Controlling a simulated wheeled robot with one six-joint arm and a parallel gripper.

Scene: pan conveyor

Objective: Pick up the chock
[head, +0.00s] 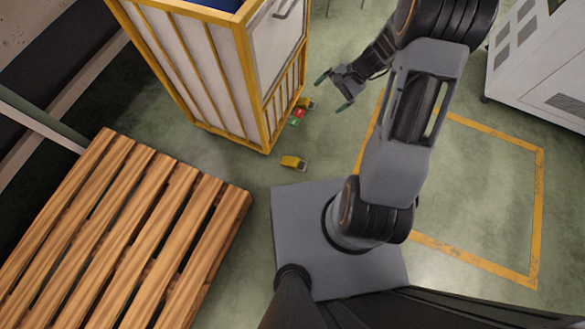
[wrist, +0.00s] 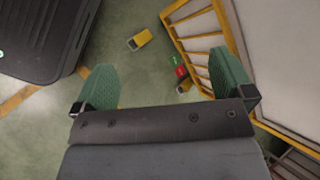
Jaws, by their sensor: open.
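Two small yellow blocks, which look like chocks, lie on the green floor beside the caged cart. One yellow chock (head: 293,162) lies clear of the cart's near corner; it shows in the wrist view (wrist: 140,40) at the top. The other yellow chock (head: 308,103) is close against the cart's side, near a red and green piece (head: 298,116); in the wrist view it is partly hidden (wrist: 184,87). My gripper (head: 334,91) is open and empty, above the floor to the right of the cart. Its green fingers are spread wide in the wrist view (wrist: 161,60).
The yellow-framed cart (head: 258,90) with white panels stands next to the chocks. A wooden pallet (head: 150,215) lies at the lower left. A yellow floor line (head: 540,210) marks a clear area at right. A white cabinet (head: 535,75) stands at the upper right.

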